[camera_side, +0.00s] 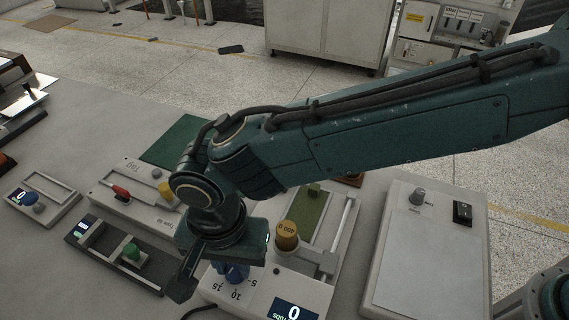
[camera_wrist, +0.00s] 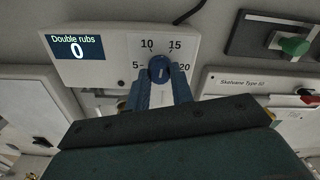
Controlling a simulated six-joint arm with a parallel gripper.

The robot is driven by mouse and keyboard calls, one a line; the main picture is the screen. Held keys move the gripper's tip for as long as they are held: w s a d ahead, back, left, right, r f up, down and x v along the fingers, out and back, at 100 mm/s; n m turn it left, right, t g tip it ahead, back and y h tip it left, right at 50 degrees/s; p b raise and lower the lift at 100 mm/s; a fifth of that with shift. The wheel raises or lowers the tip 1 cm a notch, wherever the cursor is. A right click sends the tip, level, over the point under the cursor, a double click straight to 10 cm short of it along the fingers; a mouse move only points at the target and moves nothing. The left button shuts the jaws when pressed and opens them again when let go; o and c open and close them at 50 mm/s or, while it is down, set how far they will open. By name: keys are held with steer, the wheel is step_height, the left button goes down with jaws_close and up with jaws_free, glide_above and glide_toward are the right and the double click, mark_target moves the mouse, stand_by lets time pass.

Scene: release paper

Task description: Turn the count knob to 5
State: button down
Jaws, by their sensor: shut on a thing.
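The count knob (camera_wrist: 159,66) is a blue round knob on a white panel in the wrist view. The printed numbers 5, 10, 15 and 20 stand around it. My gripper (camera_wrist: 160,76) has its two blue fingers on either side of the knob and is shut on it. I cannot tell which number the knob points to. A display (camera_wrist: 77,49) left of the dial reads "Double rubs 0". In the side view, the blue knob (camera_side: 237,272) shows partly below my gripper, with the numbers 10 and 15 near it. The display (camera_side: 293,311) also reads 0 there.
A brass weight (camera_side: 287,236) marked 400 g stands on the same machine, beside a green strip (camera_side: 311,208). A neighbouring device with a green knob (camera_side: 131,251) lies to the left. A grey box with a knob and black switch (camera_side: 462,212) stands right. A cable lies near the machine.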

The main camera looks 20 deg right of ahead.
steer(key=n, duration=0.4)
steer(key=shift+n, duration=0.4)
steer(key=n, duration=0.4)
steer(key=shift+n, duration=0.3)
steer(key=n, duration=0.5)
steer(key=shift+n, duration=2.5)
steer(key=c, duration=1.2)
jaws_free()
